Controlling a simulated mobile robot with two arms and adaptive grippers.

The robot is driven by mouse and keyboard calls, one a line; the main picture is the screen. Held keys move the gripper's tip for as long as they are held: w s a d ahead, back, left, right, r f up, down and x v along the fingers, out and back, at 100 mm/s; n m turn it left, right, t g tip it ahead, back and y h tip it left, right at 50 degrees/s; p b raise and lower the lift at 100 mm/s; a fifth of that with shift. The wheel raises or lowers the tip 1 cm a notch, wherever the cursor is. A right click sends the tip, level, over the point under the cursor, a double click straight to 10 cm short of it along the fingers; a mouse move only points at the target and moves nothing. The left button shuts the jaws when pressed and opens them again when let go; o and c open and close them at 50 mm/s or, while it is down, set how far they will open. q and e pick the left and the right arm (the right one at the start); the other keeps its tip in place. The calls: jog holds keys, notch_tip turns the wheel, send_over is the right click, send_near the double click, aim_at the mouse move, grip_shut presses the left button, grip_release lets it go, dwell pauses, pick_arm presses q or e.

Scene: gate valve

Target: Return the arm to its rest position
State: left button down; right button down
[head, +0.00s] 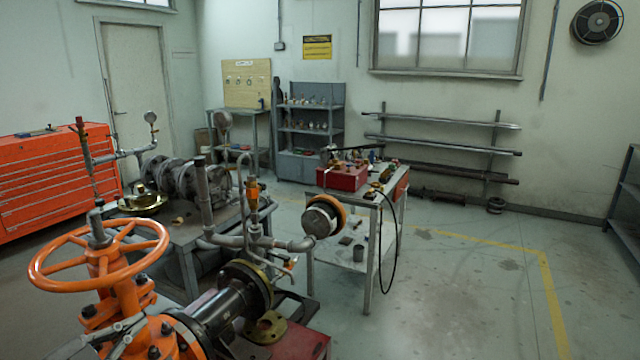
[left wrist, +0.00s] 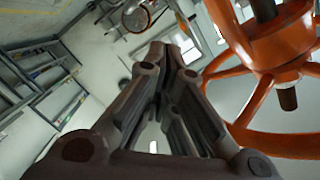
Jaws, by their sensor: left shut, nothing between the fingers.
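The gate valve has an orange spoked handwheel (head: 100,250) at the lower left of the head view, over an orange body (head: 115,290). In the left wrist view the handwheel (left wrist: 262,95) fills the right side, close to the fingers and apart from them. My left gripper (head: 124,326) shows as small grey links low in front of the valve body, below the wheel. In the left wrist view my left gripper (left wrist: 166,52) has its dark fingers drawn together with nothing between them. My right gripper is in neither view.
Pipes with an orange-rimmed gauge (head: 324,217) stand right of the valve. A black flanged pipe (head: 235,298) lies beside the valve body. A grey cart (head: 350,262) with a red toolbox (head: 342,177) stands behind. An orange tool chest (head: 50,180) is at left. Floor (head: 470,300) at right is clear.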

pick_arm(q)
jog(key=s+a+f+n+g+y, duration=0.2)
jog(key=s+f+n+y, duration=0.4)
jog(key=f, duration=0.5)
jog(key=s+d+f+n+g+h, duration=0.1)
jog(key=s+d+f+n+g, duration=0.1)
jog(key=s+d+f+g, duration=0.5)
jog(key=s+d+f+n+g, duration=0.3)
jog(key=s+d+f, duration=0.5)
jog(key=s, duration=0.6)
notch_tip(320, 180, down, 24)
jog(key=g, duration=0.2)
jog(key=s+a+f, duration=0.1)
jog(key=s+f, duration=0.8)
jog(key=f, duration=0.2)
jog(key=shift+f+m, duration=0.35)
jog(key=shift+m, duration=0.05)
jog(key=c, duration=2.1)
grip_release()
jog(key=s+a+f, duration=0.1)
jog(key=s+f, duration=0.4)
jog(key=s, duration=0.3)
jog(key=shift+s+a+f+g, duration=0.15)
jog(key=shift+s+a+g, duration=0.2)
jog(key=shift+g, duration=0.05)
jog(key=shift+o, duration=1.3)
jog(key=shift+s, duration=0.15)
jog(key=o, duration=0.5)
